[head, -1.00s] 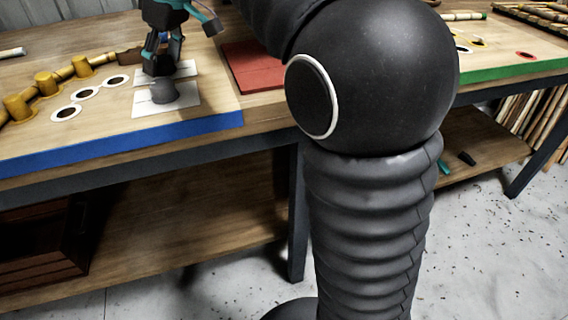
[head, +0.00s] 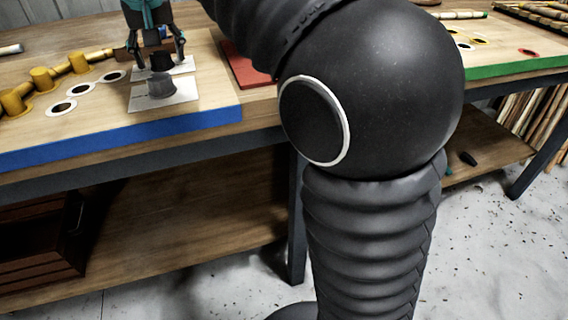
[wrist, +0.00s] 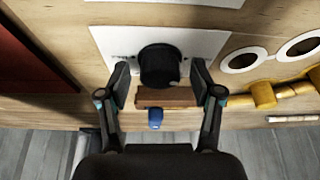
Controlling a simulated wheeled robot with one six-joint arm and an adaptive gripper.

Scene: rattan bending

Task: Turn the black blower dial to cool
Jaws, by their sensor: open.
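The black dial (head: 161,62) stands on a white plate (head: 183,66) on the wooden board at the left. It also shows in the wrist view (wrist: 159,66), dark and round, with its plate (wrist: 205,45) around it. My gripper (head: 160,58) is open over the dial, one finger on each side. In the wrist view my gripper (wrist: 160,67) has visible gaps between both fingertips and the dial. Any marking for cool is too small to read.
A grey dial (head: 160,85) stands on a nearer white plate (head: 180,97). A brown block (wrist: 167,97) and a small blue piece (wrist: 155,118) lie close to the black dial. Yellow pegs (head: 42,77) and white-ringed holes (head: 62,108) are to the left.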

